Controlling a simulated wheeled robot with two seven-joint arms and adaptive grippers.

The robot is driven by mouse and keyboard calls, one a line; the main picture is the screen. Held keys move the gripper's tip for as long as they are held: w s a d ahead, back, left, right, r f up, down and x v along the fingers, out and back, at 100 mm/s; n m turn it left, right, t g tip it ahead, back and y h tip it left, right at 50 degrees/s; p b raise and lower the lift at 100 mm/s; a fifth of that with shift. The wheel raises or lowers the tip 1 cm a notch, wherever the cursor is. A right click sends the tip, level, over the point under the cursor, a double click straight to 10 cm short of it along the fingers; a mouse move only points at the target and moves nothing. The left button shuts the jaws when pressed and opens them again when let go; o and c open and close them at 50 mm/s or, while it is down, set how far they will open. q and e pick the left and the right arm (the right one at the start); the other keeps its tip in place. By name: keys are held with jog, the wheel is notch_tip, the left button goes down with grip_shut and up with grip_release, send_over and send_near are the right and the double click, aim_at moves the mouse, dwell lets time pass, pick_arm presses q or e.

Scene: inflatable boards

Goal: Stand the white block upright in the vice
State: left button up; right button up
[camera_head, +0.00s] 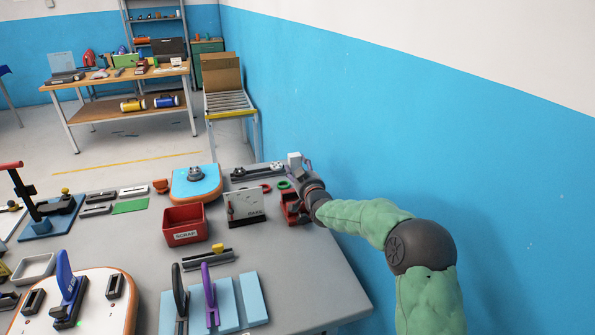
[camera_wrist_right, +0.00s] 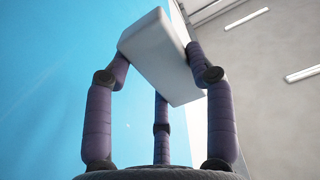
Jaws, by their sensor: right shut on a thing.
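The white block (camera_head: 294,159) is at the tip of my right gripper (camera_head: 303,168), above the far right part of the table. In the right wrist view the white block (camera_wrist_right: 160,55) sits between the purple fingers of my right gripper (camera_wrist_right: 160,75), which is shut on it. It looks tilted in that view. A red device that looks like the vice (camera_head: 290,207) stands on the table just below the gripper, partly hidden by it. The block is above the vice and apart from it. My left gripper is not in view.
A green ring (camera_head: 283,185) lies close by. A blue wall (camera_head: 400,150) runs along the right side. The table's front right (camera_head: 310,285) is clear.

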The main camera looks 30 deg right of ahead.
jog(key=shift+r, duration=0.1)
dwell(0.4)
jog(key=shift+f+b, duration=1.1)
jog(key=shift+f, duration=1.85)
jog(key=shift+s+f, duration=0.1)
jog(key=shift+f, duration=1.15)
jog(key=shift+r, duration=0.15)
jog(key=shift+r, duration=0.6)
